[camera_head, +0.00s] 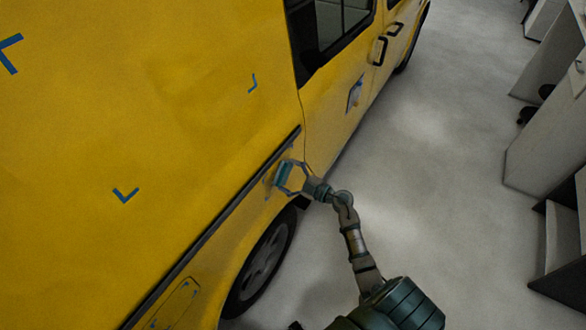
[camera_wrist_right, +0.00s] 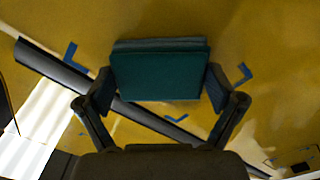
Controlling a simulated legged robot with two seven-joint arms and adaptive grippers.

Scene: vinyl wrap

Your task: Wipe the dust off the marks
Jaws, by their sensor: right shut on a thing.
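My right gripper (camera_head: 289,178) is shut on a teal block (camera_head: 283,174), in front of the yellow van's (camera_head: 190,110) side near the dark trim strip. In the right wrist view the block (camera_wrist_right: 160,75) sits between both fingers; I cannot tell whether it touches the panel. Blue corner marks show on the van: one at far upper left (camera_head: 10,53), one at upper right (camera_head: 252,84) and one lower down (camera_head: 125,195). The right wrist view also shows blue marks left (camera_wrist_right: 72,54), right (camera_wrist_right: 243,73) and below (camera_wrist_right: 176,119) the block. Faint darker smudges show on the panel. My left gripper is out of view.
A black trim strip (camera_head: 215,227) runs along the van above the wheel (camera_head: 262,265). A small blue-and-white item (camera_head: 355,94) is on the door, near black handles (camera_head: 381,50). Grey floor (camera_head: 430,150) is open to the right, up to white cabinets (camera_head: 540,150).

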